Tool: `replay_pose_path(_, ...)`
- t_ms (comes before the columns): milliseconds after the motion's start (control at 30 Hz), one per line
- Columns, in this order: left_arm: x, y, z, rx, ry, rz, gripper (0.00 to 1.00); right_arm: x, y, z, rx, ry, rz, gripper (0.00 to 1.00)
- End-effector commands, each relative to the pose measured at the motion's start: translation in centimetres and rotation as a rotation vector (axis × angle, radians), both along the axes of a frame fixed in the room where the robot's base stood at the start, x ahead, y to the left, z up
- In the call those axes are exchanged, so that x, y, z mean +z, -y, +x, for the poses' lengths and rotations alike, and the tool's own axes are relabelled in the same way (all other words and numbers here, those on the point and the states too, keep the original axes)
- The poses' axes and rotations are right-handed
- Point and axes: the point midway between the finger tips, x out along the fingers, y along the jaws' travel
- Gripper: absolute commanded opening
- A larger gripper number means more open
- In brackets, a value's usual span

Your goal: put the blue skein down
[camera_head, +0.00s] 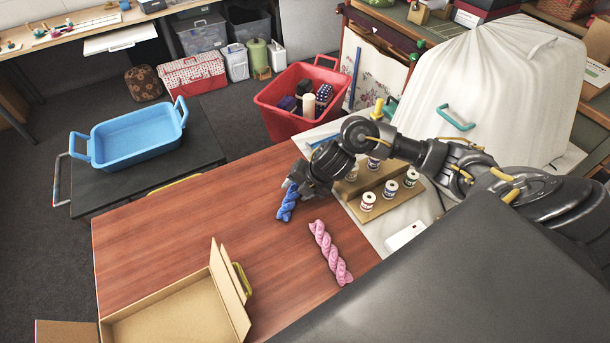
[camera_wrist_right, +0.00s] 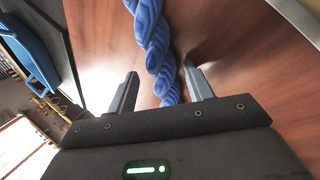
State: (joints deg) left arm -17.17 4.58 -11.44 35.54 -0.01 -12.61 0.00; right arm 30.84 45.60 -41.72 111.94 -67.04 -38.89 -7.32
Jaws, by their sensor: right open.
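The blue skein (camera_head: 287,203) lies on the reddish wooden table (camera_head: 190,225), near its far right edge. In the right wrist view the twisted blue skein (camera_wrist_right: 154,45) runs between the two fingers. My right gripper (camera_head: 291,186) is over the skein's far end, which it partly hides. In the right wrist view the right gripper (camera_wrist_right: 161,90) is open, with one finger on each side of the skein and gaps beside it. A pink skein (camera_head: 330,252) lies on the table to the right and nearer. My left gripper does not show.
An open cardboard box (camera_head: 180,318) stands at the table's near left. A blue basket (camera_head: 135,137) sits on a dark surface beyond, and a red basket (camera_head: 268,97) stands behind the table. Thread spools (camera_head: 390,188) are at the right. The table's middle is clear.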

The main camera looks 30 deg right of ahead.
Motion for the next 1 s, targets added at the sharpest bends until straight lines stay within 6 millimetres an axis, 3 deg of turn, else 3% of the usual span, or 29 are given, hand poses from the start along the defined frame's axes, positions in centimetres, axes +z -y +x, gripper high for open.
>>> replay_pose_path(33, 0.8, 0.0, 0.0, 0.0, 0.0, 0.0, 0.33, 1.2, 0.1, 0.0, -0.001, 0.003, 0.0, 0.51)
replay_pose_path(500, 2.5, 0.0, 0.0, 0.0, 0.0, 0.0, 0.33, 9.3, 2.8, -3.9, -0.001, 0.008, 0.001, 0.51)
replay_pose_path(700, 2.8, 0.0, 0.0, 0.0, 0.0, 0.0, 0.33, 10.8, 3.3, -4.7, -0.002, 0.006, 0.003, 0.51)
replay_pose_path(1000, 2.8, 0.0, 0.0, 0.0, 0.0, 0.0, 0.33, 11.0, 3.3, -4.8, -0.002, 0.006, 0.003, 0.51)
